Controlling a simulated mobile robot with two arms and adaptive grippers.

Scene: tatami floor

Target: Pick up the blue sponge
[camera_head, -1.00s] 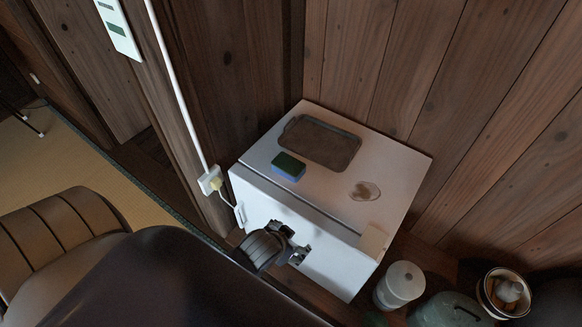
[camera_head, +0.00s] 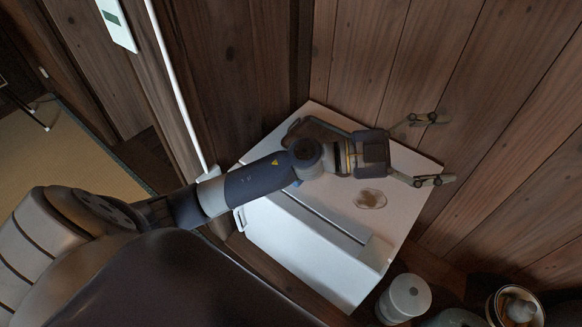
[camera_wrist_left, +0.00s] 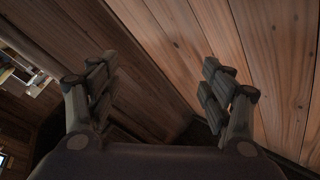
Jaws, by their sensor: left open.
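The blue sponge (camera_head: 293,185) lies on top of the white cabinet (camera_head: 300,245). My left arm covers most of it, and only a small blue edge shows below the arm in the head view. My left gripper (camera_head: 438,150) is open and empty. It reaches over the cabinet top to its far right edge by the wooden wall, well past the sponge. In the left wrist view the two fingers (camera_wrist_left: 158,80) are spread apart with only wooden wall between and behind them. The sponge does not show there. My right gripper is not in view.
A dark tray (camera_head: 300,131), partly hidden by my arm, lies behind the sponge. A small clear dish (camera_head: 370,198) sits on the cabinet. Wooden walls stand close behind and right. A white canister (camera_head: 408,297) and a pot (camera_head: 512,307) stand at lower right.

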